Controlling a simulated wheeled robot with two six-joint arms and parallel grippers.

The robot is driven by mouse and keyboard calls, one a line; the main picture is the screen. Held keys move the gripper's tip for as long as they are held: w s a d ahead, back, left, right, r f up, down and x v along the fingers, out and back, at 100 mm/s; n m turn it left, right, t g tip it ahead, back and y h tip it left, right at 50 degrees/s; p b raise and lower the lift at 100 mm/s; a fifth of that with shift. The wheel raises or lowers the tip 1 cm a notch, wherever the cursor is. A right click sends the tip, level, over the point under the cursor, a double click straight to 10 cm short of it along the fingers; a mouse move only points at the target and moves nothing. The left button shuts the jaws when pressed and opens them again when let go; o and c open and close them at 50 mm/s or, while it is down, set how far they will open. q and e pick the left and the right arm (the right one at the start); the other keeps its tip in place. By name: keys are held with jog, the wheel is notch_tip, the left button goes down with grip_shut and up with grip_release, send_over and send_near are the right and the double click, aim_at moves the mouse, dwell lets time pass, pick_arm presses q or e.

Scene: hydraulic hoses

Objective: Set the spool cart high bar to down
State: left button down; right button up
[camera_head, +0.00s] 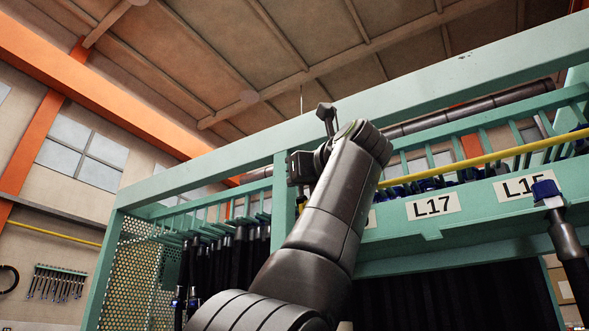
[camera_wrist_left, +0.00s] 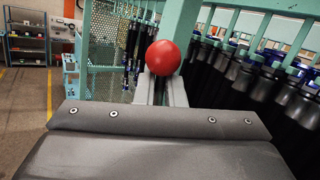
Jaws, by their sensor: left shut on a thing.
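The teal spool cart (camera_head: 285,205) fills the middle and right of the head view. A yellow bar (camera_head: 500,156) runs across its front, just above the label strip, and passes behind my left arm. A red ball knob (camera_wrist_left: 163,57) shows in the left wrist view at the tips of my left gripper (camera_wrist_left: 162,86). The gripper is shut on the knob, beside a teal post (camera_wrist_left: 182,25). In the head view my left gripper (camera_head: 302,167) is at the cart's upper front, its fingers mostly hidden. I cannot see how the knob joins the bar. My right gripper is out of view.
Black hoses (camera_head: 240,250) hang in a row inside the cart. A label reading L17 (camera_head: 433,206) is on the front rail. A hose with a blue end (camera_head: 547,192) hangs at the right. A perforated panel (camera_head: 130,285) closes the left side.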

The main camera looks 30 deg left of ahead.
pick_arm(q)
jog(key=s+f+n+g+y+b, duration=0.4)
jog(key=s+f+n+g+b, duration=0.1)
jog(key=n, duration=0.6)
jog(key=s+f+n+g+y+b, duration=0.4)
jog(key=s+f+n+g+b, duration=0.2)
jog(key=f+n+b, duration=0.4)
jog(key=shift+s+a+f+n+b, duration=0.2)
jog(key=shift+s+a+n+b, duration=0.25)
jog(key=shift+b, duration=0.1)
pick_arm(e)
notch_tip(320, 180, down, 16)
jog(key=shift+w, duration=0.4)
pick_arm(q)
jog(key=shift+f, duration=0.2)
